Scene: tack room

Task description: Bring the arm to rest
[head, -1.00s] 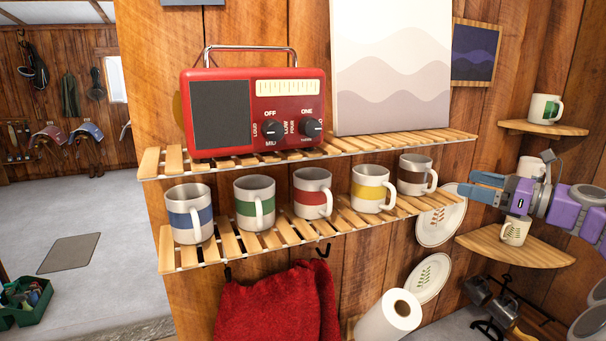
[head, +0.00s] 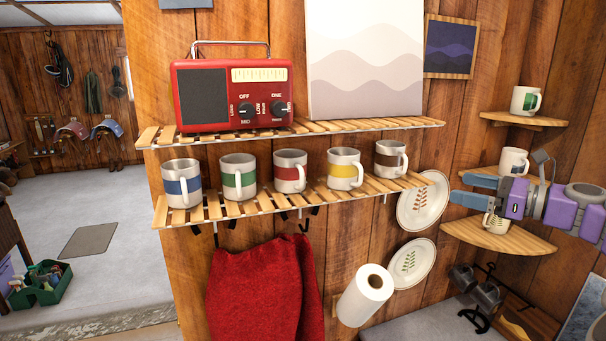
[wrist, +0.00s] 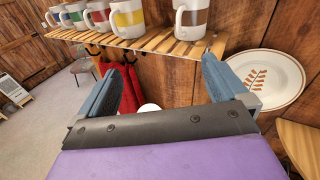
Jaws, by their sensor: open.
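My gripper (head: 466,189) reaches in from the right edge of the head view, its blue-grey fingers pointing left in front of the corner shelves. In the wrist view my gripper (wrist: 158,82) has its two fingers wide apart with nothing between them. The fingers lie below and in front of the slatted mug shelf (wrist: 150,40). The purple arm behind the gripper is mine.
A row of striped mugs stands on the lower slatted shelf (head: 262,203); a red radio (head: 235,95) stands above. Corner shelves (head: 500,238) with mugs are close behind my gripper. Plates (head: 422,203), a paper roll (head: 365,295) and a red cloth (head: 265,290) hang below. Open floor lies left.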

